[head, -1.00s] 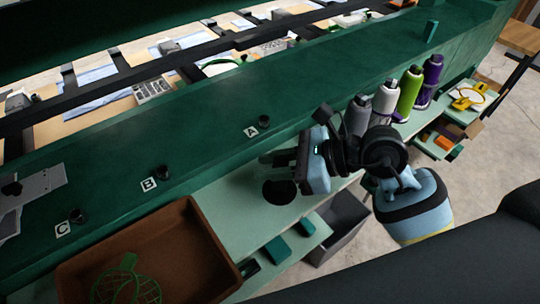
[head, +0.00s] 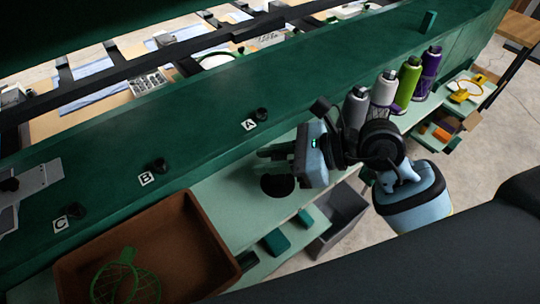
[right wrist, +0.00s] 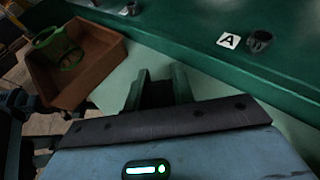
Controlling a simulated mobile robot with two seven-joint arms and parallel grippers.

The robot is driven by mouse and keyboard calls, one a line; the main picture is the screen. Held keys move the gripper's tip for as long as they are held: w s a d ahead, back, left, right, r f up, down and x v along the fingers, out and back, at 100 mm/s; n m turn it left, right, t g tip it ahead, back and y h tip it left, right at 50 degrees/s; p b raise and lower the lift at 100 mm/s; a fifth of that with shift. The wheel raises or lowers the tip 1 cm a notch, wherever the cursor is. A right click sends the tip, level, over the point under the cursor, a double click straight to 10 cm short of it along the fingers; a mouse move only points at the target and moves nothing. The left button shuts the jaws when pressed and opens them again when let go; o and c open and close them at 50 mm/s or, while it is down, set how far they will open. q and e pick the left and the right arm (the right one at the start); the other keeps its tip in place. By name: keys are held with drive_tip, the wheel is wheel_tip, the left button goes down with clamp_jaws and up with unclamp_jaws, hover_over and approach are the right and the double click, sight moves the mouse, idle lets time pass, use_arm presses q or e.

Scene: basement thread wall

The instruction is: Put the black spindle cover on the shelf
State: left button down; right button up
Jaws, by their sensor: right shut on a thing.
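The black spindle cover (head: 277,186) shows as a dark round shape at the pale green shelf (head: 232,212), below the fingers of my right gripper (head: 262,161). In the right wrist view, a dark thing (right wrist: 157,95) sits between the two green fingers of the right gripper (right wrist: 160,80), which is shut on it. The cover is over the shelf near its front edge; I cannot tell whether it touches the surface. My left gripper is not in view.
A brown bin (head: 205,230) with a green mesh item stands left on the shelf. Several thread spools (head: 405,84) stand to the right. Black spindles marked A (head: 262,114), B (head: 160,166) and C (head: 76,212) stick out from the green wall. A grey bin (head: 342,215) sits below.

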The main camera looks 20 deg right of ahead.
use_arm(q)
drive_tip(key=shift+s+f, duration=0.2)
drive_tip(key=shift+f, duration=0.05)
use_arm(e)
drive_tip(key=shift+f, duration=0.3)
drive_tip(key=o, duration=1)
drive_tip(key=shift+r, duration=0.1)
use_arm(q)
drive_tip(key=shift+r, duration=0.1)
use_arm(e)
drive_tip(key=shift+o, duration=0.2)
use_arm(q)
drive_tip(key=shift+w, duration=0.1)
use_arm(e)
drive_tip(key=shift+d, duration=0.1)
drive_tip(key=b+v, duration=0.1)
drive_tip(key=v, duration=0.5)
drive_tip(key=shift+s+d, duration=0.2)
drive_tip(key=shift+d, duration=0.15)
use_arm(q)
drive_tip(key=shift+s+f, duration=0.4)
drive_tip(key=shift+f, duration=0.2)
use_arm(e)
drive_tip(key=shift+s+d+r, duration=0.2)
drive_tip(key=shift+d+r, duration=0.15)
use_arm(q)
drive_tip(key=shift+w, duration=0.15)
